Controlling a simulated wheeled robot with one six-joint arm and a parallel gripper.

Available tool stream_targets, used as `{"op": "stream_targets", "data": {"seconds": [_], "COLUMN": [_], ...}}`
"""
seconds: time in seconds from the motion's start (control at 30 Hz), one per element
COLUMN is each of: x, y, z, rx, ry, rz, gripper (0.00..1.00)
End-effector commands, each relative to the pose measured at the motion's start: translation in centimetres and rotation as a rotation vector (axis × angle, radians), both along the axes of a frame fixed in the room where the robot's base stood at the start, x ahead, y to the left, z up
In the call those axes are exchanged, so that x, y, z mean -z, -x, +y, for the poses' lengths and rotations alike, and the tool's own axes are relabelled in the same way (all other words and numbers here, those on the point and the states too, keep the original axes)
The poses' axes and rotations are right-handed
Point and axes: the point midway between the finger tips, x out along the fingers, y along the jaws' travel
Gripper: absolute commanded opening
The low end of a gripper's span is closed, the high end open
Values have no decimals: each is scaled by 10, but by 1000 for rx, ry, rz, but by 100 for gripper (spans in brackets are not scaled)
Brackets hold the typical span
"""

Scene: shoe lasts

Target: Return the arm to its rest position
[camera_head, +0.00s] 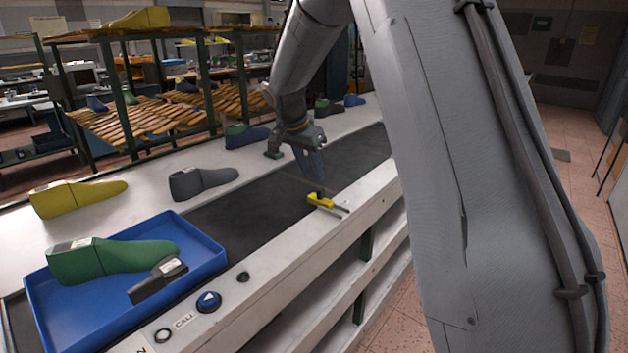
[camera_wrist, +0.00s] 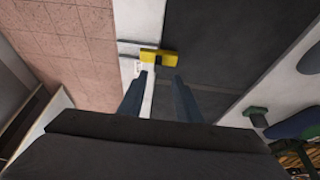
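My gripper (camera_head: 312,163) hangs from the arm over the dark conveyor belt, pointing down. In the wrist view my gripper (camera_wrist: 160,98) has its two blue fingers spread apart with nothing between them. A yellow-handled tool (camera_head: 321,201) lies at the belt's near edge, below and in front of the fingers, and apart from them. The yellow tool (camera_wrist: 158,56) also shows beyond the fingertips in the wrist view. My grey arm covers the right middle of the head view.
Yellow (camera_head: 78,197) and grey (camera_head: 202,181) lasts stand on the white ledge. A slatted rack (camera_head: 150,117) stands behind. Buttons (camera_head: 208,301) line the front edge.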

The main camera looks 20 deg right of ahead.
Motion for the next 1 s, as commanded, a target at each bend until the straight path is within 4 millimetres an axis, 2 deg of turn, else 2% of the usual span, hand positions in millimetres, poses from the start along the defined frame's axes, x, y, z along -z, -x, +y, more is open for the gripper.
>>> {"op": "stream_targets", "data": {"seconds": [0.57,0.67,0.77,1.0], "x": [-2,4,16,51], "y": [5,27,68,203], "z": [2,5,12,32], "rx": [-10,-84,-215,-616], "ry": [-3,-15,-41,-116], "rz": [7,44,105,230], "gripper": [31,31,31,31]}}
